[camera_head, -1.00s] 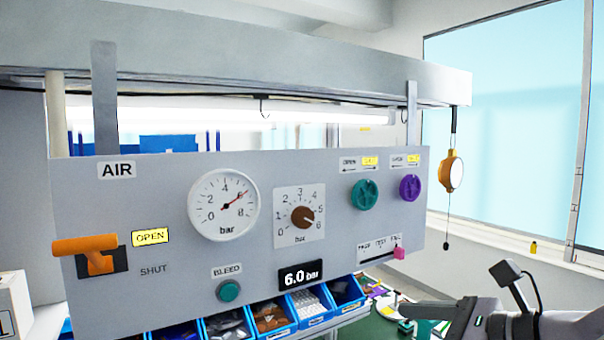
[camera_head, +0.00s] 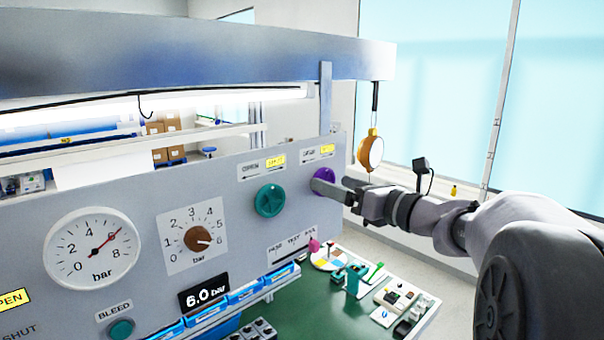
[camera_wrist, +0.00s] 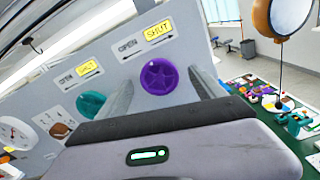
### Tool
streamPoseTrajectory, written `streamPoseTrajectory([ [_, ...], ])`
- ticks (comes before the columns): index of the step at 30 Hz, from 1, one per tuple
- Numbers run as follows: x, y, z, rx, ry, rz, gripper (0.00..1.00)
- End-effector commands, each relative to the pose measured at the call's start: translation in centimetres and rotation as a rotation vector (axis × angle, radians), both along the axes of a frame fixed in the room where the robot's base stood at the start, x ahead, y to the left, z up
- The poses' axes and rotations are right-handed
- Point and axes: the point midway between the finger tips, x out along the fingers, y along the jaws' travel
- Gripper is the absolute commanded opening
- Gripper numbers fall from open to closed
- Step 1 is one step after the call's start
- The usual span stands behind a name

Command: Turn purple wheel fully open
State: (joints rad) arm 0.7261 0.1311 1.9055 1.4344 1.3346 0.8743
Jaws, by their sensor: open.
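The purple wheel (camera_head: 324,181) is on the right end of the grey panel, partly hidden behind my gripper (camera_head: 336,187) in the head view. In the wrist view the purple wheel (camera_wrist: 159,77) shows its star-shaped face between my two fingers, below a plate reading OPEN and a yellow SHUT label (camera_wrist: 158,32). My gripper (camera_wrist: 160,92) is open, with one finger on each side of the wheel. I cannot tell whether the fingers touch it.
A teal wheel (camera_head: 269,201) is just left of the purple one. An orange hanging device (camera_head: 371,151) is close at the right, above the arm. A pink slider knob (camera_head: 314,245) is below. A green bench top (camera_head: 300,305) with small parts lies underneath.

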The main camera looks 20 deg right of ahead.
Motion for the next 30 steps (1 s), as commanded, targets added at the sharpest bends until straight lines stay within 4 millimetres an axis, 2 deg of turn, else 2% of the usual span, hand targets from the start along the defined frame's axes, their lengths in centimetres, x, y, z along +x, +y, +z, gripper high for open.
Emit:
streamPoseTrajectory([
  [5, 1.8, 0.7, 0.1, -0.001, 0.0, 0.001, 0.79],
  [13, 2.1, 0.8, 0.0, -0.002, -0.001, 0.0, 0.79],
  [14, 2.1, 0.8, 0.0, -0.002, -0.001, 0.0, 0.75],
  [23, 2.0, 0.8, 0.0, -0.002, -0.001, 0.0, 0.17],
  [30, 2.0, 0.8, -0.2, -0.025, -0.009, 0.001, 0.17],
])
